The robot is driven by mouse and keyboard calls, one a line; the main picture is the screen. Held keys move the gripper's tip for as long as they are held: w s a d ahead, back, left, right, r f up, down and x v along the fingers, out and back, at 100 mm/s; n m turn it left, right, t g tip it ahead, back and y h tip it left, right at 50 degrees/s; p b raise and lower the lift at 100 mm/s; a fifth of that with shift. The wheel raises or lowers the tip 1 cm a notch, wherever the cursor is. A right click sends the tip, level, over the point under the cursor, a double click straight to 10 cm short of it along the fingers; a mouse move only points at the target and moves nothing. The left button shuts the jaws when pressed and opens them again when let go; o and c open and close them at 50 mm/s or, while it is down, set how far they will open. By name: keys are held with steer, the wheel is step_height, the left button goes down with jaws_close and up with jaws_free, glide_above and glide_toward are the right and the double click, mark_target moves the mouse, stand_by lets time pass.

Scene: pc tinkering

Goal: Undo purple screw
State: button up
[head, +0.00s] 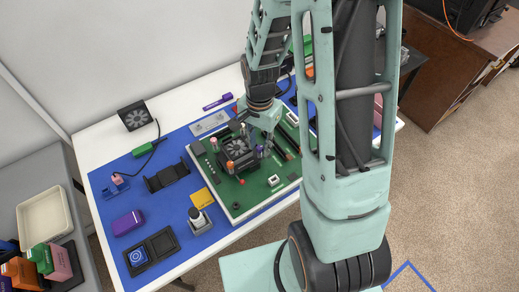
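A cooler with a dark fan (236,149) sits on the green motherboard (256,194). Upright screws with coloured heads stand around the fan. A small purple head, which looks like the purple screw (259,150), is at the fan's right side. An orange-headed screw (230,167) is at the front and a pinkish one (214,142) at the left. My gripper (266,147) points down over the board, right at or just beside the purple head. Contact between them cannot be made out. The fingers are small and partly merged with the board's parts, so their opening is unclear.
A blue mat (113,190) covers the white table. On it are a black bracket (166,176), a yellow card (202,198), a purple box (128,222) and a black tray (165,241). A loose fan (134,115) stands behind. My arm hides the board's right side.

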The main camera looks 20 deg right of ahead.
step_height(320, 180, up, 6)
steer(key=p, duration=0.4)
stand_by(0.3)
step_height(320, 180, up, 12)
stand_by(0.6)
